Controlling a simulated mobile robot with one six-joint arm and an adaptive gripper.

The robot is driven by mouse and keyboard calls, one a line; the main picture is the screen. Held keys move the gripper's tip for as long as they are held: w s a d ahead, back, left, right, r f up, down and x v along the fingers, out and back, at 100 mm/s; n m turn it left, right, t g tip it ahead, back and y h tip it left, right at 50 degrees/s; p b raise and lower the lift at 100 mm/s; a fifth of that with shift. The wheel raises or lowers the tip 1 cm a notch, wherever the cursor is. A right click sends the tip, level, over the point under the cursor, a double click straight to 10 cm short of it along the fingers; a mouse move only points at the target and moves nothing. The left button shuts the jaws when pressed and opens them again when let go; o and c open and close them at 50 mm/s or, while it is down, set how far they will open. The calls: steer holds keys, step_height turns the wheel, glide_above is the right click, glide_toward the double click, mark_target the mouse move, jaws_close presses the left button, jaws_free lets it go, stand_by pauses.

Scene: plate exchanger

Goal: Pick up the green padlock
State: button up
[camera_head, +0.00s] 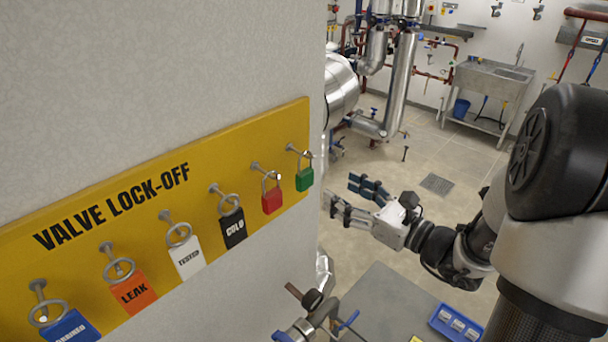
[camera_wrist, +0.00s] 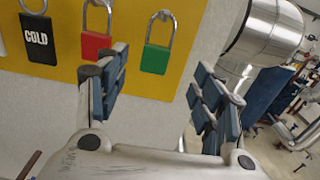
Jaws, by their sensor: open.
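The green padlock (camera_head: 304,179) hangs by its shackle from the last peg at the right end of the yellow lock-off board (camera_head: 140,255). In the wrist view the green padlock (camera_wrist: 155,59) hangs ahead, above and between my fingertips. My gripper (camera_head: 353,198) is open and empty, to the right of the board and apart from the padlock. In the wrist view my gripper (camera_wrist: 160,85) shows its two blue-padded fingers spread wide, the left one overlapping the bottom of the red padlock (camera_wrist: 96,46) in the picture.
The red padlock (camera_head: 271,200) hangs just left of the green one. A black COLD tag (camera_head: 232,228) and several other tags hang further left. A shiny steel vessel (camera_wrist: 265,38) is close on the right. A table with a blue tray (camera_head: 455,323) stands below.

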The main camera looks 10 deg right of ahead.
mark_target(308, 174)
steer(key=x, duration=0.6)
steer(key=shift+p, duration=0.3)
steer(key=p+x, duration=0.1)
steer(key=x, duration=0.4)
steer(key=shift+w+a+f, duration=0.1)
steer(key=shift+a+f, duration=0.05)
steer(key=shift+a, duration=0.2)
steer(key=shift+d, duration=0.1)
steer(key=shift+c, duration=0.4)
steer(key=c, duration=1.1)
